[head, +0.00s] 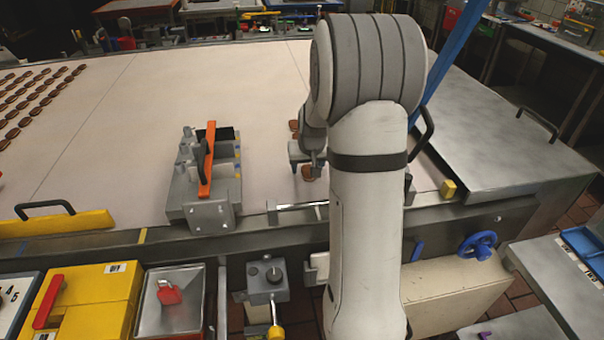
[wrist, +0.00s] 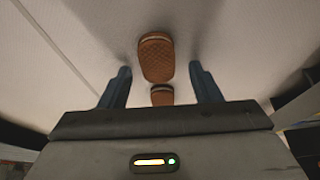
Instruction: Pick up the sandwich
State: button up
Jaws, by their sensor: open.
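In the wrist view, a brown cream sandwich (wrist: 156,60) with a pale filling line lies on the light table surface, just beyond and between the fingertips of my gripper (wrist: 161,72). A second brown sandwich (wrist: 161,95) sits nearer, between the two blue fingers, partly hidden by the gripper body. The fingers are open, with a gap on both sides of the sandwiches. In the head view, my gripper (head: 307,165) points down at the table, mostly behind my arm. One brown sandwich (head: 307,173) shows beside it; my arm hides part of the area.
A grey metal fixture with an orange handle (head: 206,160) stands left of my gripper. Rows of brown sandwiches (head: 28,95) lie at the far left of the pale table (head: 130,130). A blue strap (head: 450,60) and black handle are to the right.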

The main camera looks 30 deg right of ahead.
jog(key=shift+c, duration=0.4)
jog(key=c, duration=1)
jog(key=shift+o, duration=0.2)
